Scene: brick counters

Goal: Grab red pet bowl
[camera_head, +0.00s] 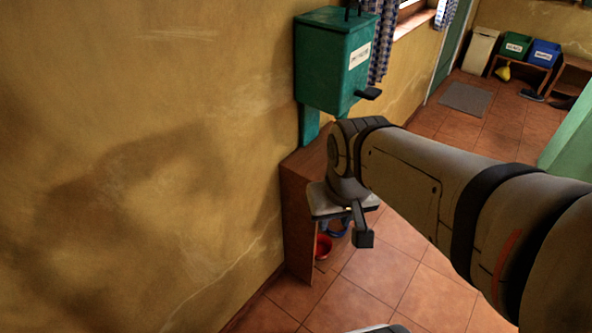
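The red pet bowl (323,247) sits low in the open lower part of a brown wooden stand against the yellow wall. Its right side lies close to my arm's end in the picture. My gripper (356,226) hangs above and to the right of the bowl, pointing down, apart from it. One dark finger shows clearly; the other is not clearly visible, so I cannot tell how far the fingers are apart. A blue bowl (338,230) shows partly behind my gripper, next to the red one.
The brown stand (298,225) has a side panel left of the bowl. A green dispenser (330,62) is above it. Tiled floor (375,280) is clear in front. Far back are a grey mat (465,98), a green bin (515,47) and a blue bin (543,53).

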